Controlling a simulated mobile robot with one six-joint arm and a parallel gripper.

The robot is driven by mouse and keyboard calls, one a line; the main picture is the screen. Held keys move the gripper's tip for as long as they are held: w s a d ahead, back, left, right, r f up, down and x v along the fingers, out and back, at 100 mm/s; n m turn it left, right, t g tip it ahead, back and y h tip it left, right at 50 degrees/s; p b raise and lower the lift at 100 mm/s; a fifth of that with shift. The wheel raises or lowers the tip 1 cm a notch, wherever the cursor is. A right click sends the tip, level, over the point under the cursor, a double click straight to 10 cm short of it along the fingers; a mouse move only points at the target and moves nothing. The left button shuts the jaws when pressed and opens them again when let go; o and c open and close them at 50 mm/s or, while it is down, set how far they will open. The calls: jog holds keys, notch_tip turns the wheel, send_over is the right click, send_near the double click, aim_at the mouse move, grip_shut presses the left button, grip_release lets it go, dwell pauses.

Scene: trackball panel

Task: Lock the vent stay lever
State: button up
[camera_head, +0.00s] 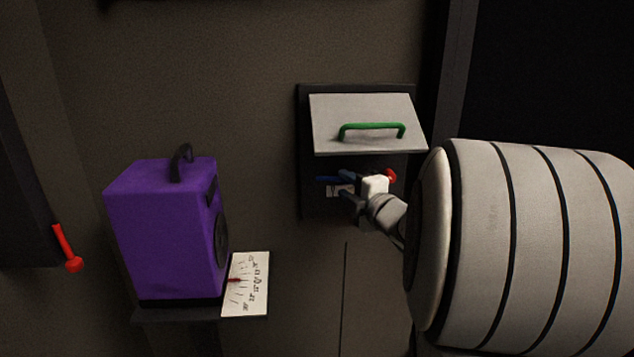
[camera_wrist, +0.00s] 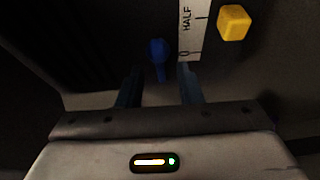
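In the wrist view a blue round-ended lever (camera_wrist: 158,52) stands out beside a white scale strip (camera_wrist: 193,28) marked HALF, 1 and 0. It looks like the vent stay lever, but no label names it. My gripper (camera_wrist: 160,88) is open; its two dark blue fingers are apart, with the lever's knob ahead of the gap and slightly left of its middle. I cannot tell whether they touch it. In the head view my gripper (camera_head: 347,186) is in the dark recess under a raised grey flap (camera_head: 340,112) with a green handle (camera_head: 372,130).
A yellow block-shaped knob (camera_wrist: 234,22) sits right of the scale. A small red piece (camera_head: 391,176) shows by my gripper. A purple box (camera_head: 165,235) stands on a shelf at left, beside a dial card (camera_head: 250,285). A red lever (camera_head: 66,248) is at far left.

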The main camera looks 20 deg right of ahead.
jog(key=shift+w+a, duration=0.15)
jog(key=shift+w, duration=0.9)
jog(key=shift+c, duration=0.2)
grip_shut()
